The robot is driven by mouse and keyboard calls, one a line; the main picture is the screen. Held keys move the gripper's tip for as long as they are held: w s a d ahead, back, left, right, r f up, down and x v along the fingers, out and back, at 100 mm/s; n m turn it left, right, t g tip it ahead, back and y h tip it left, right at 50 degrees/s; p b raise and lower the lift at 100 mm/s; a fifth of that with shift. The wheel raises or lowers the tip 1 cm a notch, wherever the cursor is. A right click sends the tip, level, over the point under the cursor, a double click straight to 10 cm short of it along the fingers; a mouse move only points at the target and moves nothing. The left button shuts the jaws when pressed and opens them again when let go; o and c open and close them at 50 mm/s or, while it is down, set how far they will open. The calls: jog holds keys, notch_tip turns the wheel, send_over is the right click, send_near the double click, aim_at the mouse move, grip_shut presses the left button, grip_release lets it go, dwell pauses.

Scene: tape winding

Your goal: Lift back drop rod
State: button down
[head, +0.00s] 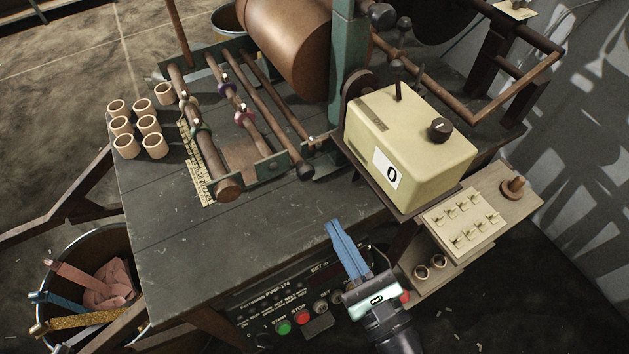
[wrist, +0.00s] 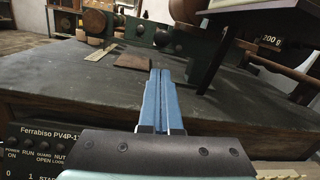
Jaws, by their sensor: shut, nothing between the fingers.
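Several parallel brown rods lie in the green frame (head: 270,168) of the winding machine in the head view. The leftmost rod (head: 208,155) and the rod right of it (head: 249,122) carry coloured rings. Two bare rods (head: 262,92) (head: 285,112) lie further right, nearer the big brown roll. I cannot tell which is the back drop rod. My gripper (head: 335,225) has its blue fingers shut and empty at the table's front edge, apart from the rods. In the wrist view the shut fingers (wrist: 162,75) point across the table at the frame; the rods are mostly hidden there.
A cream box (head: 410,140) with a black knob stands right of the rods. Cardboard cores (head: 125,145) stand on the left of the table. The control panel (head: 290,310) is on the front. The tabletop (head: 240,235) between frame and gripper is clear.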

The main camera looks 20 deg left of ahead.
jog(key=x, duration=1)
